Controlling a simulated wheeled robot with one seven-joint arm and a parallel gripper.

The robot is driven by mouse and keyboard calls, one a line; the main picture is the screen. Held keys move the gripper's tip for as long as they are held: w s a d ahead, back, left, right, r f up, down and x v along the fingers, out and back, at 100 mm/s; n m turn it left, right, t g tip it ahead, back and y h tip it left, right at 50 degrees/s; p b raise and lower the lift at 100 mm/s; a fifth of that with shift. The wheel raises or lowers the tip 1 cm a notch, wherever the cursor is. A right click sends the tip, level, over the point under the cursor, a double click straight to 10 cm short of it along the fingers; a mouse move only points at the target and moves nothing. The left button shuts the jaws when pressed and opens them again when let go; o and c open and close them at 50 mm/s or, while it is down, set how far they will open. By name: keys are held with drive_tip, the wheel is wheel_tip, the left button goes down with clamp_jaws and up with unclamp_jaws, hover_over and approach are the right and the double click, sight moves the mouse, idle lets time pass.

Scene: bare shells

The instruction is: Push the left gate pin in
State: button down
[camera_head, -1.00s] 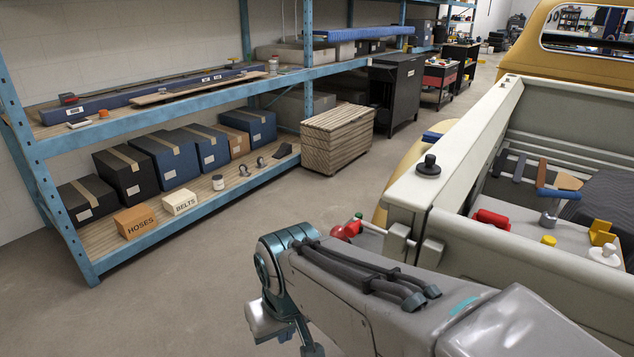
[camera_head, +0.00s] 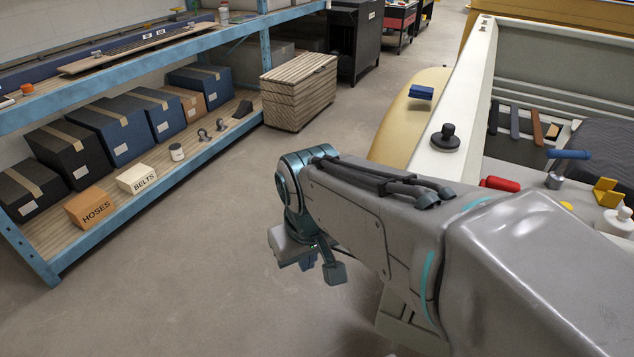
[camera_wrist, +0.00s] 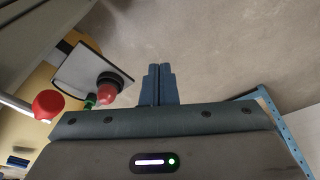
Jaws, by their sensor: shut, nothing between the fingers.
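My gripper (camera_wrist: 160,70) is shut and empty in the wrist view, its two blue fingers together above bare floor. To its left is a red ball knob (camera_wrist: 48,103) on a pale rod, apart from the fingers; it looks like the gate pin. Closer to the fingers is a second red piece (camera_wrist: 108,95) with a green part and a black round part behind it; I cannot tell what it is. In the head view, my arm covers the tailgate corner and the knobs there, and the fingertips are not clear.
The truck's pale bed rail (camera_head: 465,100) carries a black knob (camera_head: 446,138). In the bed are a red cylinder (camera_head: 499,184) and a yellow bracket (camera_head: 606,192). A blue shelf (camera_head: 190,150) with boxes stands left, a slatted crate (camera_head: 298,92) behind. Floor between is clear.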

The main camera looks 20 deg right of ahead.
drive_tip(key=w+d+r+n+g+h+p, duration=0.1)
drive_tip(key=w+d+r+n+g, duration=0.1)
drive_tip(key=w+r, duration=0.3)
drive_tip(key=w+d+r+n+g+h+p, duration=0.1)
drive_tip(key=w+d+r+n+g+h, duration=0.1)
drive_tip(key=w+r+n+g, duration=0.2)
wheel_tip(320, 180, up, 2)
drive_tip(key=shift+w+d+r+n+p, duration=0.1)
drive_tip(key=shift+w+d+n+p, duration=0.3)
drive_tip(key=shift+w+n, duration=0.5)
drive_tip(key=shift+w, duration=0.2)
drive_tip(key=s+d+f, duration=0.5)
drive_tip(key=s+f, duration=0.1)
drive_tip(key=f, duration=0.2)
drive_tip(key=shift+s+f+p, duration=0.15)
drive_tip(key=shift+f+p, duration=0.05)
drive_tip(key=shift+p, duration=0.15)
drive_tip(key=shift+d, duration=0.1)
